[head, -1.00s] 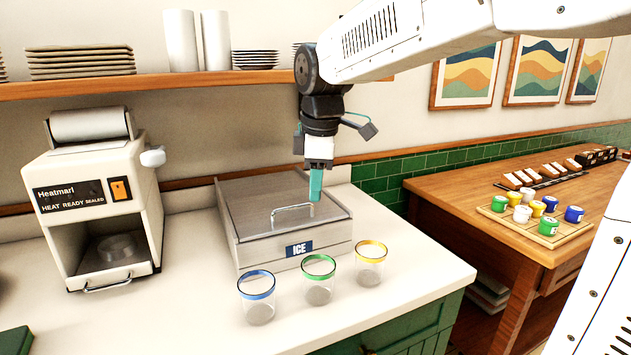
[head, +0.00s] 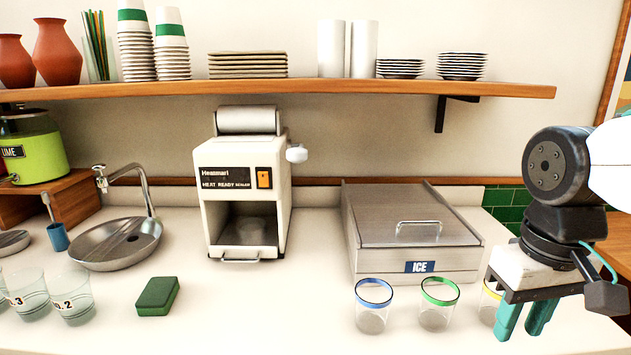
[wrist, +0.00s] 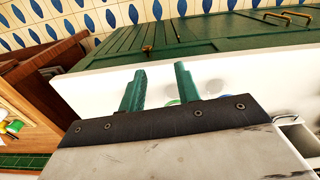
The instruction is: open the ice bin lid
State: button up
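The ice bin (head: 365,250) is a grey metal box with an "ICE" label on its front, standing on the white counter. Its lid (head: 385,213) is down flat and has a thin raised handle (head: 419,228). My gripper (head: 518,335) hangs to the right of the bin, nearer the camera, apart from the lid and handle. Its two teal fingers point down with a gap between them and nothing held. In the wrist view the fingers (wrist: 160,72) also stand apart and empty, over the counter's front edge.
Blue-rimmed (head: 372,305), green-rimmed (head: 436,305) and yellow-rimmed (head: 489,302) glasses stand in front of the bin; my gripper partly hides the yellow one. A heat sealer (head: 280,170) stands left of the bin. A shelf (head: 300,90) runs above.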

jog(key=shift+m+t, duration=0.3)
jog(key=shift+m, duration=0.2)
jog(key=s, duration=0.2)
jog(key=s+f, duration=0.1)
jog(key=s, duration=0.2)
jog(key=shift+s+d+f, duration=0.15)
jog(key=shift+s+f, duration=0.15)
jog(key=shift+s+r, duration=0.1)
jog(key=shift+r, duration=0.15)
grip_shut()
jog(key=w+r+n+t+y, duration=0.2)
jog(key=w+n, duration=0.6)
jog(key=w, duration=0.4)
jog(key=w+r+n+t+y, duration=0.2)
jog(key=w+n+t+y, duration=0.1)
jog(key=w+n, duration=0.75)
jog(key=shift+m, duration=0.85)
jog(key=shift+w+a+f, duration=0.6)
jog(key=shift+w+f, duration=0.8)
jog(key=shift+w, duration=0.25)
jog(key=shift+w+a+f, duration=0.6)
jog(key=shift+w+f, duration=0.75)
jog(key=shift+w, duration=0.25)
jog(key=shift+w+a+f, duration=0.6)
jog(key=shift+w+f, duration=0.8)
jog(key=shift+w, duration=0.25)
